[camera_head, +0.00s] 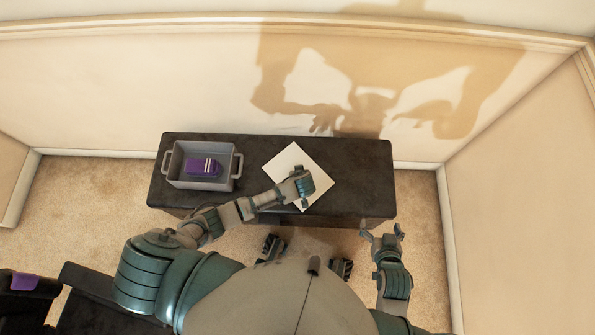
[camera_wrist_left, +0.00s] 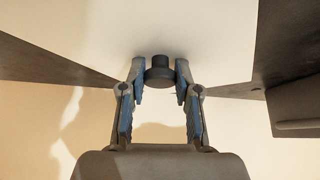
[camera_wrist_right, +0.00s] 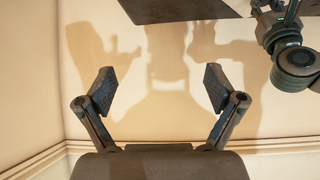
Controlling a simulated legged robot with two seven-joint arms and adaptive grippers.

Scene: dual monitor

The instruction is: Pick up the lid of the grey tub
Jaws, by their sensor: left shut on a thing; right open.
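The lid (camera_head: 287,160) is a pale, square plate over the middle of the dark table. It also shows in the left wrist view (camera_wrist_left: 205,35), with a dark round knob (camera_wrist_left: 160,74) on it. My left gripper (camera_head: 305,194) is at the lid, its fingers shut on the knob from both sides. I cannot tell whether the lid rests on the table or is slightly above it. The grey tub (camera_head: 206,184) stands open at the table's left end. My right gripper (camera_head: 381,231) is open and empty, off the table's front right corner; its spread fingers show in the right wrist view (camera_wrist_right: 158,88).
A purple object (camera_head: 203,167) with a pale striped patch lies inside the tub. The right part of the dark table (camera_head: 362,175) is clear. A wall (camera_head: 130,85) stands close behind the table. Another dark piece of furniture (camera_head: 85,300) is at the lower left.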

